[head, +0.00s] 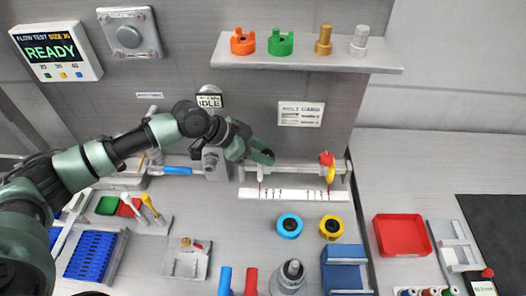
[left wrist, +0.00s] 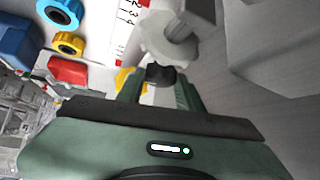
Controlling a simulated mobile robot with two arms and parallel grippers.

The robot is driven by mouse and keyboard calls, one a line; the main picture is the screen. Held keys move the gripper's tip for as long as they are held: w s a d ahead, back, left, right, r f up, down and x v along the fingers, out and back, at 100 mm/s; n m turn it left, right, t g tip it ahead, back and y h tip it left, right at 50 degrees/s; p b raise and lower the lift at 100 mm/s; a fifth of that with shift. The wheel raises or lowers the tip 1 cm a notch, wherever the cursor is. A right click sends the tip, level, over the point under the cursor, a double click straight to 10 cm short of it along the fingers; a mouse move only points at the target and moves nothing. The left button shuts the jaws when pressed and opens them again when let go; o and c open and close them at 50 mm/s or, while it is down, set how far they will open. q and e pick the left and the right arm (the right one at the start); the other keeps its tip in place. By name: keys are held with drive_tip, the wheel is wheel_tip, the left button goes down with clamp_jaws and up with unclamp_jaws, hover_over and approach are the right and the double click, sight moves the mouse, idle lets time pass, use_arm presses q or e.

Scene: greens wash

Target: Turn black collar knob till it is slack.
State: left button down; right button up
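The black collar knob (left wrist: 160,73) shows in the left wrist view, just below a pale round disc (left wrist: 168,38) on a light post. My left gripper (left wrist: 158,92) has its two green fingers apart, one on each side of the knob. A gap seems to show between the knob and each finger, so I see no clear grip. In the head view my left gripper (head: 262,156) is at the left end of a pale rail over a marked white strip (head: 295,194). The knob is hidden there behind the gripper. My right gripper is in neither view.
A red and yellow fitting (head: 327,160) sits at the rail's right end. A blue ring (head: 289,226) and a yellow ring (head: 331,227) lie in front. A shelf (head: 300,62) with fittings is above. A red tray (head: 402,236) stands at right.

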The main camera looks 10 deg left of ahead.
use_arm(q)
drive_tip(key=shift+w+f+m+g+b, duration=0.15)
drive_tip(key=shift+m+g+b, duration=0.15)
drive_tip(key=shift+b, duration=0.15)
drive_tip(key=shift+m+b, duration=0.3)
drive_tip(key=shift+r, duration=0.2)
drive_tip(key=c, duration=0.9)
unclamp_jaws()
drive_tip(key=shift+a, duration=0.1)
drive_tip(key=b+v, duration=0.2)
drive_tip(key=v, duration=0.5)
drive_tip(key=shift+a+r, duration=0.25)
drive_tip(key=shift+a, duration=0.05)
